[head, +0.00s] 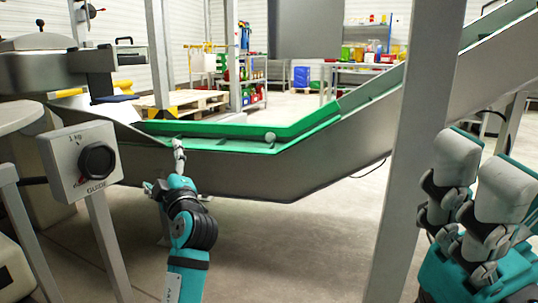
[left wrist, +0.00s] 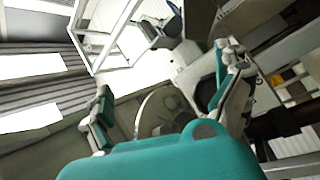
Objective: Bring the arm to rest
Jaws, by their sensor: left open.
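My left arm reaches up from the bottom of the head view. Its gripper (head: 168,168) is in front of the near side of the grey conveyor trough (head: 280,172). Whether it touches the trough cannot be told. In the left wrist view the two fingers of this gripper (left wrist: 166,72) are spread apart with nothing held between them.
The trough's green belt (head: 235,130) rises to the right and carries a small pale round thing (head: 270,136). A control box with a black knob (head: 97,160) stands left of my left arm. A grey post (head: 408,160) stands between my arms. Open floor lies below the trough.

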